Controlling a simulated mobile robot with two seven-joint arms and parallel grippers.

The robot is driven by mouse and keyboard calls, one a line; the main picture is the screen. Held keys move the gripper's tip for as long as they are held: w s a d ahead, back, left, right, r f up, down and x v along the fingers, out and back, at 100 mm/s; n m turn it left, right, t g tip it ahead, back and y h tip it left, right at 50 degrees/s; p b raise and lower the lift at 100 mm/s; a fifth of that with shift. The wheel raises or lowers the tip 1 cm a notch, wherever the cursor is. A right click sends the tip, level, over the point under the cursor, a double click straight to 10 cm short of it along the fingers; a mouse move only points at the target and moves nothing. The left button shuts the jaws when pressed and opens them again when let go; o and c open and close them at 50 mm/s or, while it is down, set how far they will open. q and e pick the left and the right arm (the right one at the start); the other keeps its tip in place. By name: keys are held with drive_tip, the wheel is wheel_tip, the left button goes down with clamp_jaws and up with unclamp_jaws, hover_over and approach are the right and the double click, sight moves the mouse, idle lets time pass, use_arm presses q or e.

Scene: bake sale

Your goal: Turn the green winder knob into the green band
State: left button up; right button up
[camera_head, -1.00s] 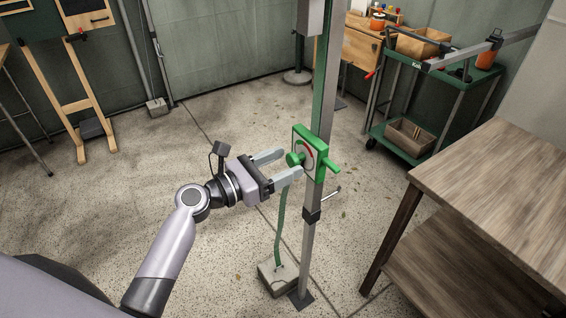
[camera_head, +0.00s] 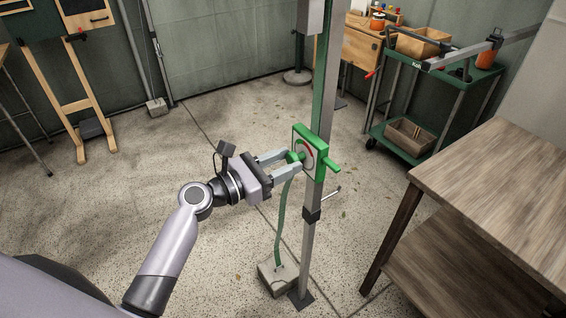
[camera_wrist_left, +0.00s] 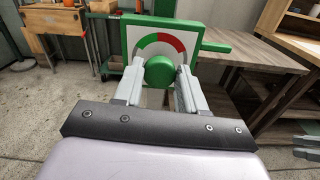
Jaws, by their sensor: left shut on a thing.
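The green winder knob (camera_wrist_left: 159,71) sits at the front of a green-framed dial plate (camera_wrist_left: 196,27) in the left wrist view. In the head view the knob (camera_head: 294,157) is on the winder box (camera_head: 320,150), fixed to an upright post. My left gripper (camera_head: 290,159) is shut on the knob, one finger on each side; its fingers also show in the left wrist view (camera_wrist_left: 158,88). The dial's green band (camera_wrist_left: 148,41) lies upper left and a red band (camera_wrist_left: 178,41) upper right. No pointer can be made out.
The metal post (camera_head: 310,235) stands on the floor beside a concrete block (camera_head: 277,277) with a green strap rising from it. A wooden table (camera_head: 500,180) is at right, a green cart (camera_head: 430,85) behind it.

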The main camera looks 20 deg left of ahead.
use_arm(q)
drive_tip(key=m+b, duration=0.1)
drive_tip(key=m, duration=0.2)
drive_tip(key=m+b, duration=0.1)
drive_tip(key=m, duration=0.2)
drive_tip(key=shift+d+f+m, duration=0.1)
drive_tip(key=shift+m, duration=0.3)
drive_tip(key=m+b, duration=0.1)
drive_tip(key=m, duration=0.1)
drive_tip(key=shift+m+b, duration=0.3)
drive_tip(key=shift+m, duration=0.1)
drive_tip(key=shift+f+m+b, duration=0.15)
drive_tip(key=shift+m+b, duration=1.8)
drive_tip(key=shift+m, duration=2.9)
drive_tip(key=shift+f+m+b, duration=0.15)
drive_tip(key=shift+m+b, duration=1.75)
drive_tip(key=shift+m, duration=2.95)
use_arm(e)
wheel_tip(320, 180, down, 9)
drive_tip(key=a, duration=0.1)
drive_tip(key=shift+w+f, duration=0.2)
drive_tip(key=shift+w, duration=0.05)
use_arm(q)
drive_tip(key=o, duration=1)
